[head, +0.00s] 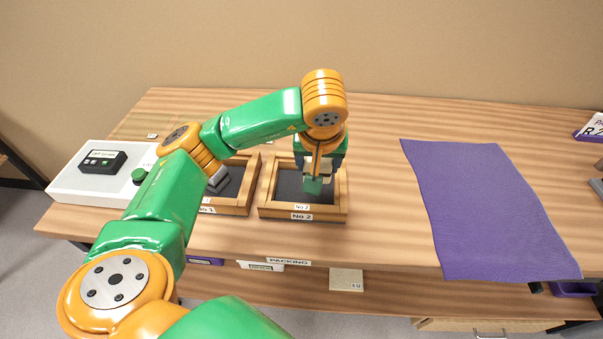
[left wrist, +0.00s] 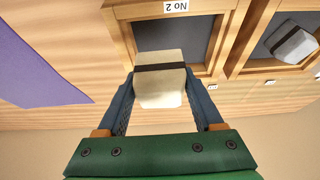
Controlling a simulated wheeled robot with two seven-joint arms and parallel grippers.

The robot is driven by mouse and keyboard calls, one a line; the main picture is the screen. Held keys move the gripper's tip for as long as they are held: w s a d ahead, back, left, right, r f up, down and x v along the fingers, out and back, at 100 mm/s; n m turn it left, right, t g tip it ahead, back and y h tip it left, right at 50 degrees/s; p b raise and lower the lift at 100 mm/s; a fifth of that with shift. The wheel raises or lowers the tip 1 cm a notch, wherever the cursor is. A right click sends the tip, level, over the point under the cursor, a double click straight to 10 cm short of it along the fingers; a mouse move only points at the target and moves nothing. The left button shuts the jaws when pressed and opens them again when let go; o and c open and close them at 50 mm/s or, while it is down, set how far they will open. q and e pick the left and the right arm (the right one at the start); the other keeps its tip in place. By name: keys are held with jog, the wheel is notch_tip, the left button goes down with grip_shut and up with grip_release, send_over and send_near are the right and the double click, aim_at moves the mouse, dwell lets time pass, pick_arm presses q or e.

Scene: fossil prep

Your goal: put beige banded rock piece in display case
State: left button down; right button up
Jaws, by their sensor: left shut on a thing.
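The beige banded rock piece (left wrist: 160,88) is a pale block with a dark band across it. My left gripper (left wrist: 160,78) is shut on it, one blue finger on each side. In the head view my left gripper (head: 315,182) points down over the wooden-framed case labelled No 2 (head: 275,212), which has a dark floor. In the left wrist view the rock overlaps the opening of this case (left wrist: 222,20); its exact height above the floor cannot be told. My right gripper is not in view.
The case labelled No 1 (head: 232,210) stands just left of No 2 and holds a grey banded rock (head: 217,179). A white device (head: 85,185) stands farther left. A purple mat (head: 485,205) lies at right. Bare tabletop (head: 385,210) lies between.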

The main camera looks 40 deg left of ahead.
aim_at(305, 170)
pick_arm(q)
jog(key=a+f, duration=0.2)
jog(key=f, duration=0.1)
jog(key=a+f, duration=0.1)
jog(key=shift+w+a+f, duration=0.25)
jog(key=shift+w, duration=0.05)
jog(key=x, duration=0.3)
jog(key=shift+s+d+f, duration=0.1)
jog(key=shift+s+f, duration=0.15)
jog(key=shift+f, duration=0.15)
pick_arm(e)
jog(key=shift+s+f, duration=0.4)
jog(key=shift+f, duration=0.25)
pick_arm(q)
jog(key=shift+f, duration=0.1)
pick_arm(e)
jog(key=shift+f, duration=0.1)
